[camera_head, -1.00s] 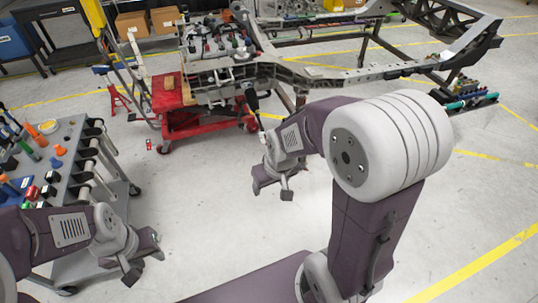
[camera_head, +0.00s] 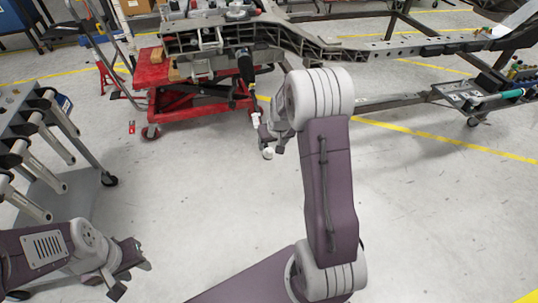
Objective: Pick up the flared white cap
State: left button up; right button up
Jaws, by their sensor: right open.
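A small round white piece, which looks like the flared white cap (camera_head: 268,153), shows at the fingertips of my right gripper (camera_head: 272,146). That gripper is open, partly hidden by its own arm, in front of the red lift cart. I cannot tell whether the fingers touch the white piece. Another small white piece (camera_head: 255,119) shows just above, below a black cylindrical part (camera_head: 245,68) that hangs from the chassis. My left gripper (camera_head: 128,272) is open and empty over the floor at the lower left, far from the white pieces.
The red lift cart (camera_head: 190,108) stands under the grey chassis frame (camera_head: 290,42) at the back. A grey tool cart (camera_head: 60,170) with roller-like bars stands at the left, near my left arm. The floor between the carts and my base is clear.

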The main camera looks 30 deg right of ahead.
aim_at(270, 148)
jog(key=b+x, duration=0.1)
jog(key=x, duration=0.1)
jog(key=b+x, duration=0.1)
jog(key=x, duration=0.2)
jog(key=b+x, duration=0.1)
jog(key=x, duration=0.2)
jog(key=shift+w+a+r, duration=0.1)
jog(key=shift+w, duration=0.15)
jog(key=shift+r, duration=0.1)
jog(key=shift+c, duration=0.6)
grip_shut()
